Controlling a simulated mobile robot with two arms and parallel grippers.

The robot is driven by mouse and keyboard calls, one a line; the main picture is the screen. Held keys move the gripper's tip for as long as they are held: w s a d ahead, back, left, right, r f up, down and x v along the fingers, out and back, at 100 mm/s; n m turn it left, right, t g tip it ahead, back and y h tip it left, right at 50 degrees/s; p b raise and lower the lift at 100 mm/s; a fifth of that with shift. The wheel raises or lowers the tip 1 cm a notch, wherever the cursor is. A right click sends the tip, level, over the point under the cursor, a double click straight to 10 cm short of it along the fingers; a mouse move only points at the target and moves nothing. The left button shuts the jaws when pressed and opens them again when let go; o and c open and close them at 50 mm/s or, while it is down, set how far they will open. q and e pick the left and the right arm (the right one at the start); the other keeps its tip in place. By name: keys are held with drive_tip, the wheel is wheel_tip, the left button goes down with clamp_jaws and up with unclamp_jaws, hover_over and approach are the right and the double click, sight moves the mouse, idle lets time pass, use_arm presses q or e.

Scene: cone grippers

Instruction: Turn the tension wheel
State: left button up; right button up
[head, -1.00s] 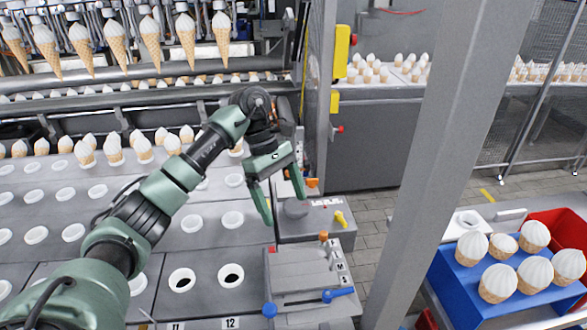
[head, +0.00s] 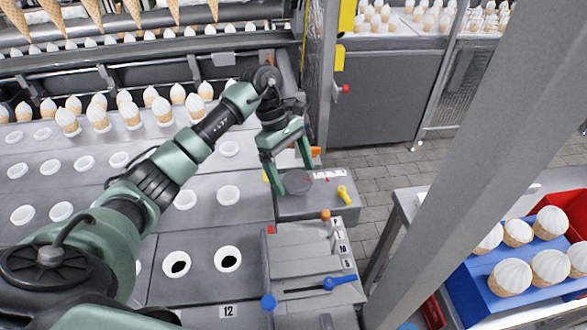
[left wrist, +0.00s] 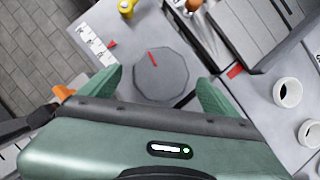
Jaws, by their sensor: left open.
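The tension wheel is a flat grey many-sided knob with a red mark on its top. It sits on a grey box beside the conveyor in the head view (head: 298,184) and fills the upper middle of the left wrist view (left wrist: 157,78). My left gripper (head: 292,176) is open at the wheel, pointing down. In the left wrist view its green fingers (left wrist: 160,76) stand on either side of the wheel, with gaps visible. I cannot tell how far down the fingers reach. My right gripper is not in view.
A yellow knob (head: 345,195) stands on the same box, right of the wheel. A panel with a blue-handled lever (head: 338,282) and an orange-topped lever (head: 326,216) lies in front. A grey post (head: 470,130) rises at the right. A blue tray (head: 472,296) holds cones.

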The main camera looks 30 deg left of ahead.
use_arm(q)
drive_tip(key=shift+d+f, duration=0.1)
drive_tip(key=shift+f, duration=0.1)
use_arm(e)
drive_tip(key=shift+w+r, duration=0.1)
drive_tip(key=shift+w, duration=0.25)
use_arm(q)
drive_tip(key=shift+c, duration=0.3)
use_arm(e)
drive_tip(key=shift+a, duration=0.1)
use_arm(q)
drive_tip(key=c, duration=1.3)
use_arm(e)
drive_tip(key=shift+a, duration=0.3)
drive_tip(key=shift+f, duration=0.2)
